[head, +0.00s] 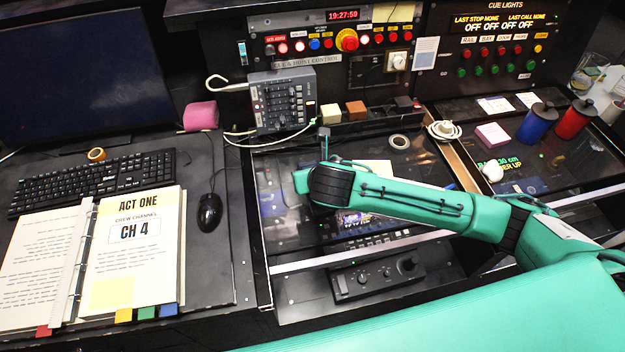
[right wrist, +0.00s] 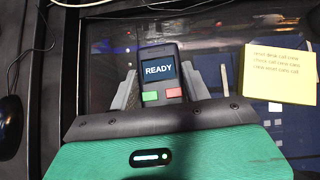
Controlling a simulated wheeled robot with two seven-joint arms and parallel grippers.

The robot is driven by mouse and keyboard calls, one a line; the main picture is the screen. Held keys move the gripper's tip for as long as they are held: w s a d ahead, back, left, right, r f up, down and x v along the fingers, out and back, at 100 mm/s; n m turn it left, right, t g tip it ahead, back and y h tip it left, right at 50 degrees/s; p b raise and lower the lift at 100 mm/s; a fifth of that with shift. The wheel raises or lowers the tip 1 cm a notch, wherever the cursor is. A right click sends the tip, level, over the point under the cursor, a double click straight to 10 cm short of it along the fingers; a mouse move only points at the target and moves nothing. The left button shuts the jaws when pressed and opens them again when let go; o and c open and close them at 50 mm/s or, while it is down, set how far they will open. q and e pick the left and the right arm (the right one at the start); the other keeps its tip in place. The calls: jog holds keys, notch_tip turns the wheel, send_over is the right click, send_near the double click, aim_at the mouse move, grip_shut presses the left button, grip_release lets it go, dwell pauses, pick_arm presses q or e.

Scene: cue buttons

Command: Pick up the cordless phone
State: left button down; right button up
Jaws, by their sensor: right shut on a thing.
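The cordless phone (right wrist: 159,72) is a dark handset with a lit screen reading READY, above a green and a red button. My right gripper (right wrist: 165,88) has a finger on each side of it and is shut on it. The lower part of the phone is hidden behind my gripper body. In the head view my right arm reaches in from the right, over the dark desk panel, and mostly hides the phone. My left gripper is not in view.
A grey mixer box (head: 283,101) with a pale cable stands behind my gripper. A mouse (head: 209,212), keyboard (head: 95,180) and open binder (head: 130,250) lie left. A yellow note (right wrist: 281,74) lies right of the phone. Blue (head: 537,124) and red (head: 575,120) canisters stand far right.

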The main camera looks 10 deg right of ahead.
notch_tip(320, 180, up, 17)
jog(key=b, duration=0.1)
jog(key=s+d+f, duration=0.1)
jog(key=d+f, duration=0.7)
jog(key=d, duration=0.1)
jog(key=shift+d+f+m, duration=0.3)
jog(key=shift+d+f, duration=0.05)
jog(key=shift+d, duration=0.05)
jog(key=shift+a, duration=0.15)
